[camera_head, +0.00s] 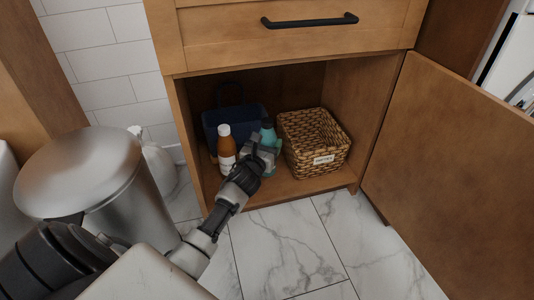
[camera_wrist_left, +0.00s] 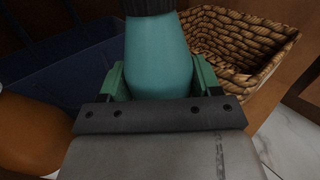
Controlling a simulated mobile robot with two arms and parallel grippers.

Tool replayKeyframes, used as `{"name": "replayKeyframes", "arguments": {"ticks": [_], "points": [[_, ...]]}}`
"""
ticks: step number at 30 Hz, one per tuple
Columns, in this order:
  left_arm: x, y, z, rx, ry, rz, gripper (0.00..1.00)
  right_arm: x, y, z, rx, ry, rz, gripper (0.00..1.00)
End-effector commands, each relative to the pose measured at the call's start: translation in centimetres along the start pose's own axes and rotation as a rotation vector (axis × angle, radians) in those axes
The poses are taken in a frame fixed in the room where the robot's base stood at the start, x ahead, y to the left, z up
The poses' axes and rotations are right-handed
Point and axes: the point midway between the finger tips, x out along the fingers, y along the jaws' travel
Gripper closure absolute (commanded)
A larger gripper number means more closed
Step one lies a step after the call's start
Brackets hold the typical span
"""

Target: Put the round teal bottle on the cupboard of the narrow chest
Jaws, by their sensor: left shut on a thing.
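The round teal bottle (camera_head: 268,134) stands upright inside the open lower cupboard of the narrow wooden chest (camera_head: 292,190), between an orange-brown bottle and a wicker basket. My left gripper (camera_head: 262,158) reaches into the cupboard and is shut on the teal bottle. In the left wrist view the teal bottle (camera_wrist_left: 160,58) fills the space between the green fingers, with its dark cap at the top edge. In the head view the gripper hides part of the bottle's body. I cannot tell whether its base touches the cupboard floor. My right gripper is not in view.
The wicker basket (camera_head: 314,143) is close on the right, a dark blue bin (camera_head: 222,118) behind, and the orange-brown bottle (camera_head: 226,150) close on the left. The cupboard door (camera_head: 455,165) stands open at right. A steel trash can (camera_head: 95,185) stands at left.

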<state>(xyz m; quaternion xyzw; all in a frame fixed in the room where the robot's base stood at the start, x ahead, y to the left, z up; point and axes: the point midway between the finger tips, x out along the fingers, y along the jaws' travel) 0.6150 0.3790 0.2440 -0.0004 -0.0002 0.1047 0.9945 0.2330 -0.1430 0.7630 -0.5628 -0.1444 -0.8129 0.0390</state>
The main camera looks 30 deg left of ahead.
Motion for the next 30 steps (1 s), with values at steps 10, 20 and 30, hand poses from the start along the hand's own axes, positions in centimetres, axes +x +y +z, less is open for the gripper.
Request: {"name": "replayKeyframes", "arguments": {"ticks": [10,20,30], "points": [[0.1,0.0,-1.8,-0.001,-0.005,-0.001,0.97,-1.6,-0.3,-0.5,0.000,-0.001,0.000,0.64],[0.0,0.0,-2.3,0.000,0.000,0.000,0.14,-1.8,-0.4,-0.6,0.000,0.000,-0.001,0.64],[0.0,0.0,-1.9,-0.001,0.000,0.000,0.11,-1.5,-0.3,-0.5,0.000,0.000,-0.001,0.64]]}}
